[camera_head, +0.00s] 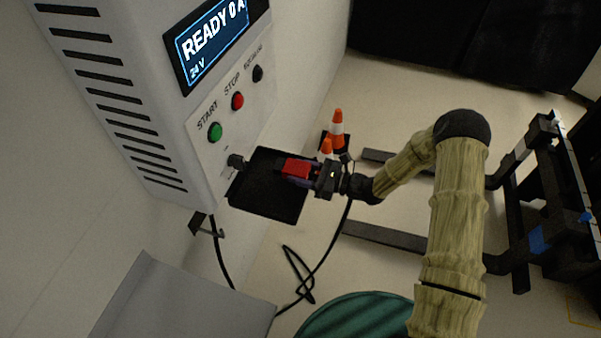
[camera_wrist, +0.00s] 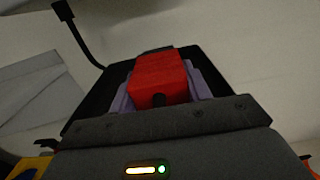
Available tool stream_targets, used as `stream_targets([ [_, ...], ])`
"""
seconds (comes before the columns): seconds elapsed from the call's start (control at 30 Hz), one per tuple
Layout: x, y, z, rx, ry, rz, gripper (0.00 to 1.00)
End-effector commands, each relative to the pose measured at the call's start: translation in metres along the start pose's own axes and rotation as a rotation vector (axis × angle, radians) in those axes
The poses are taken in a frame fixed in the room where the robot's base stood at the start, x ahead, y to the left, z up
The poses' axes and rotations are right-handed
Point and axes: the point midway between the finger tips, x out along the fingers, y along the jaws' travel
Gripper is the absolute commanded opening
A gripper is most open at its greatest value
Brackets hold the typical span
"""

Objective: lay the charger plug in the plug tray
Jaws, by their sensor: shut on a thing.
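The red charger plug (camera_head: 296,168) is held between the fingers of my gripper (camera_head: 300,171), which is shut on it. The plug also shows as a red block in the wrist view (camera_wrist: 160,79), between purple-grey finger pads. The black plug tray (camera_head: 262,196) is fixed at the lower front of the charger box. The plug is over the tray's right part in the head view; I cannot tell whether it touches the tray floor. The tray (camera_wrist: 101,95) shows behind the plug in the wrist view. A black cable hangs near my gripper.
The white charger box (camera_head: 190,120) has a READY screen and green, red and black buttons. Orange cones (camera_head: 337,124) stand behind. A grey cover (camera_head: 180,305) and a green round thing (camera_head: 352,318) lie below. A dark cart frame is at right.

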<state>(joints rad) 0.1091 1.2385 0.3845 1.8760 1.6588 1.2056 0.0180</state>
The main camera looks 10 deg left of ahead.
Motion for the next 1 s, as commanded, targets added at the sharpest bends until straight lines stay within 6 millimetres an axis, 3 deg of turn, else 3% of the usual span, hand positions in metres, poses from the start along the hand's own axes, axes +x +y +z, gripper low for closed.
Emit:
stream_targets([
  [0.93, 0.004, 0.004, -0.024, 0.001, 0.004, 0.010, 0.12],
  [0.97, 0.004, 0.004, -0.025, 0.002, 0.007, 0.011, 0.52],
  [1.0, 0.004, 0.005, -0.025, 0.003, 0.008, 0.011, 0.60],
])
